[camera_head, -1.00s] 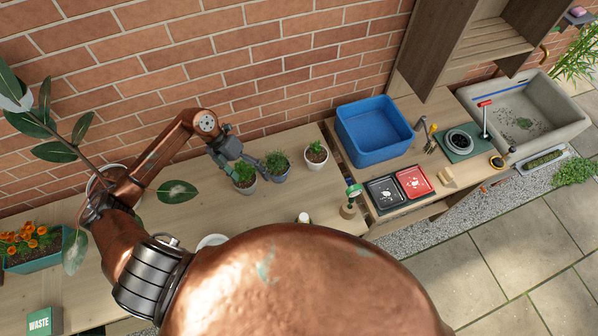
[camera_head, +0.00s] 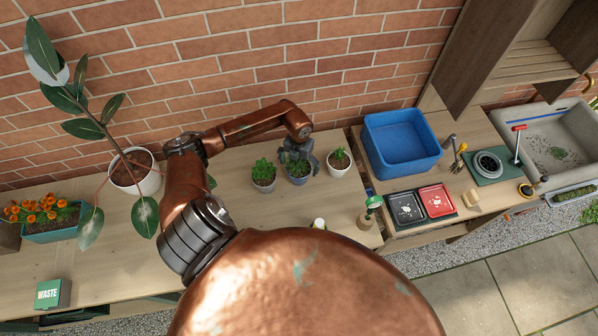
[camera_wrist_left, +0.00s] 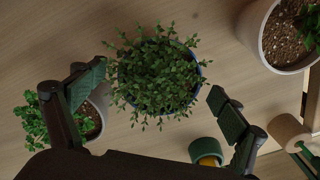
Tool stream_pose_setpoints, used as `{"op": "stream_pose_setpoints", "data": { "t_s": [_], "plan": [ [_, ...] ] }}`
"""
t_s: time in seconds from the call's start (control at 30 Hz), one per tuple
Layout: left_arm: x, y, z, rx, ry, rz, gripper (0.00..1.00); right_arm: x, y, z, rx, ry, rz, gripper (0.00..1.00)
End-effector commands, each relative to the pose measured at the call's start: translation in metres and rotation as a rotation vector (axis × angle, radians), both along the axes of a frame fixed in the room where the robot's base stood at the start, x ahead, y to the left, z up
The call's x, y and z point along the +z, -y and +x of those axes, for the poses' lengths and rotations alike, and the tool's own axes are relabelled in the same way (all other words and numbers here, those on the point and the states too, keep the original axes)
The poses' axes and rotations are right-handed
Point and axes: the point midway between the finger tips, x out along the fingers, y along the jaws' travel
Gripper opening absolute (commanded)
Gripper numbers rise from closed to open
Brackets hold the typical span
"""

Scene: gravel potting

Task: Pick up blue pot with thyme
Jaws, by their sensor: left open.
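The blue pot with thyme (camera_head: 297,177) stands on the wooden bench between a grey pot and a white pot. In the left wrist view the bushy thyme (camera_wrist_left: 157,75) covers most of the pot, and the blue rim (camera_wrist_left: 198,72) shows at its edge. My left gripper (camera_head: 297,156) is above this pot, pointing down. In the left wrist view its two open fingers (camera_wrist_left: 160,100) lie on either side of the plant, with nothing held. Whether a finger touches the leaves cannot be told. My right gripper does not show.
A grey pot with a green herb (camera_head: 264,184) stands close on the left, also near one finger in the wrist view (camera_wrist_left: 92,128). A white pot (camera_head: 339,169) stands close on the right. A blue tub (camera_head: 402,165) is further right. A rubber plant pot (camera_head: 150,183) stands left.

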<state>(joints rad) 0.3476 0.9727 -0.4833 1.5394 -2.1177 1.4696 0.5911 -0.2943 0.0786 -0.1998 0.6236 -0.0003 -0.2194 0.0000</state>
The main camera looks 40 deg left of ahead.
Motion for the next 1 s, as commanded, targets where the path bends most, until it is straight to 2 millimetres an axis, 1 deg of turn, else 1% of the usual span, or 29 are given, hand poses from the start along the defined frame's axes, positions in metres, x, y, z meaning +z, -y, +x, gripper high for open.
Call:
{"op": "stream_pose_setpoints", "data": {
  "t_s": [0.03, 0.13, 0.4, 1.0],
  "plan": [
    [-0.006, 0.001, 0.0, 0.001, -0.001, -0.002, 0.91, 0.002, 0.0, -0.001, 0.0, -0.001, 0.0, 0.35],
    [-0.015, 0.0, 0.0, 0.001, -0.001, -0.001, 0.91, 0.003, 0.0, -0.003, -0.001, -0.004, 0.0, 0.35],
    [-0.019, 0.0, 0.0, -0.001, 0.0, 0.0, 0.91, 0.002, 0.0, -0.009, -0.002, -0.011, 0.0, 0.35],
    [-0.018, 0.0, 0.0, -0.001, 0.0, 0.0, 0.5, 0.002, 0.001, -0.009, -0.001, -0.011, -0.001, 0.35]
  ]
}}
